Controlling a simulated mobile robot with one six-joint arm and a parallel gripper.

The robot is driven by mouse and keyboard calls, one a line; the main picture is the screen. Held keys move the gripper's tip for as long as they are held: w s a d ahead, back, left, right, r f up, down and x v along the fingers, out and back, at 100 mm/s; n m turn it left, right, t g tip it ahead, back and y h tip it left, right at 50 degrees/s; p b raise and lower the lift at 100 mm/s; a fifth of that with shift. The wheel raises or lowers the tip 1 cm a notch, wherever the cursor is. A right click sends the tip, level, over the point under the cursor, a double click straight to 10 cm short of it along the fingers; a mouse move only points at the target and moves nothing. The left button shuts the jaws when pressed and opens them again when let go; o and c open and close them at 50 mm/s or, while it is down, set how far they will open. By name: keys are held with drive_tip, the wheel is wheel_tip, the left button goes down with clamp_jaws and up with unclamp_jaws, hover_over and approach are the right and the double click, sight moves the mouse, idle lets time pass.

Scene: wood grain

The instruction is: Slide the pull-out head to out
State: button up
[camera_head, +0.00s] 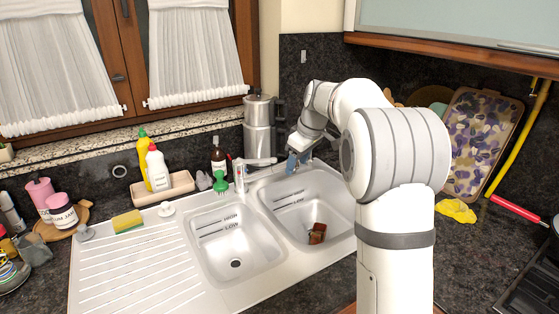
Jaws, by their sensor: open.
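The white faucet (240,174) stands behind the two basins of the white sink. Its spout, with the pull-out head (262,162), points right over the back of the right basin. My gripper (292,164) is small in view, beyond the end of the pull-out head, at the back of the right basin. It is open. I cannot tell whether its fingers are around the head or beside it. My white arm (400,150) covers the right side of the sink area.
A brown object (317,233) lies in the right basin (290,225). The left basin (213,258) is empty. A metal canister (259,125), a dark bottle (218,158) and a green brush (220,183) stand near the faucet. A yellow sponge (127,221) lies on the drainboard.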

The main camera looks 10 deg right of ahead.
drive_tip(key=w+f+n, duration=0.1)
drive_tip(key=w, duration=0.4)
drive_tip(key=w+d+f+n+p, duration=0.1)
drive_tip(key=w+f+n, duration=0.1)
drive_tip(key=w, duration=0.2)
drive_tip(key=w+f+n+y+p, duration=0.1)
drive_tip(key=w+n, duration=0.1)
drive_tip(key=w, duration=0.3)
drive_tip(key=shift+w+d+f, duration=0.15)
drive_tip(key=shift+w+d, duration=0.15)
drive_tip(key=shift+d, duration=0.05)
drive_tip(key=shift+w+a+f+p, duration=0.15)
drive_tip(key=shift+w+f+p, duration=0.1)
drive_tip(key=shift+f+p, duration=0.25)
drive_tip(key=p+x, duration=0.1)
drive_tip(key=x, duration=0.6)
drive_tip(key=shift+w+r, duration=0.1)
drive_tip(key=shift+c, duration=0.3)
clamp_jaws()
